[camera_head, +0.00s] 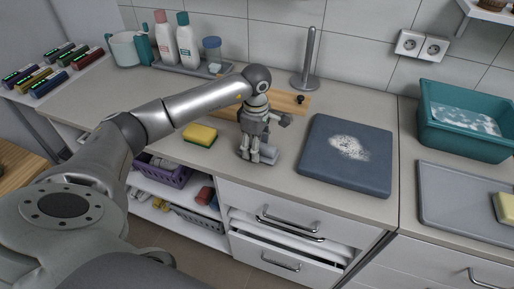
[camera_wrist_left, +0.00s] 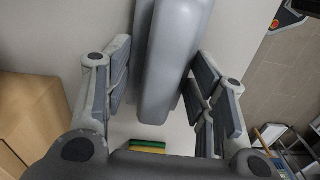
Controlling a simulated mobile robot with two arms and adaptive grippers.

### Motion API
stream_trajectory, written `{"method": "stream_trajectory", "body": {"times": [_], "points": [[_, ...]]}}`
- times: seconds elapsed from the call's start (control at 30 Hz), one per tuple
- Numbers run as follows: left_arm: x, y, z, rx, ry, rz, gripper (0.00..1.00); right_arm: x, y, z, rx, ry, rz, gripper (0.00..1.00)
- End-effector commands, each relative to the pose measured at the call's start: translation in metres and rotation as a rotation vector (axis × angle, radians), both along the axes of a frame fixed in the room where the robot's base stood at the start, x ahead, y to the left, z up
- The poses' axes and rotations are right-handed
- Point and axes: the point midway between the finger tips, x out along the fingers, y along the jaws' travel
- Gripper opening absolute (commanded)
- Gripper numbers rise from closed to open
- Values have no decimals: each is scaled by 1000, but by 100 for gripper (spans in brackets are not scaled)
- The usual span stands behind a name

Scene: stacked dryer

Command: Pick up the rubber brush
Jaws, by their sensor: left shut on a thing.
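My left gripper (camera_head: 254,156) points down at the counter, right of the sponge. It is shut on a grey, smooth, elongated thing, which I take to be the rubber brush (camera_head: 268,154). In the left wrist view the brush (camera_wrist_left: 170,60) lies lengthwise between the two finger pads of the gripper (camera_wrist_left: 161,85). The fingers hide part of it in the head view. It is at or very near the counter top; I cannot tell whether it touches. My right gripper is in neither view.
A yellow-green sponge (camera_head: 200,135) lies left of the gripper. A dark blue board (camera_head: 347,178) with white powder lies to the right. A wooden board (camera_head: 290,101) and a metal stand (camera_head: 306,78) are behind. A teal basin (camera_head: 465,148) stands far right. The counter's front strip is clear.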

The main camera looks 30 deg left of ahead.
Motion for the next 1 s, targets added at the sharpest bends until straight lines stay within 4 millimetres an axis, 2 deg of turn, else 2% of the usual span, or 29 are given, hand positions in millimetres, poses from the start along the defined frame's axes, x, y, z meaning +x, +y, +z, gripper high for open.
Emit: {"method": "stream_trajectory", "body": {"times": [0.17,0.3,0.57,0.8,1.0], "points": [[1,0,7,0,-2,0,27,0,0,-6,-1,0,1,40],[2,1,27,0,-7,0,27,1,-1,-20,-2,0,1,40],[-5,-51,89,-2,-7,-7,27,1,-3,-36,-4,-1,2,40],[-12,-107,116,0,-5,-6,27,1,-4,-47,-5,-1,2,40],[-16,-132,127,-1,-2,-3,27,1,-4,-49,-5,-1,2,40]]}}
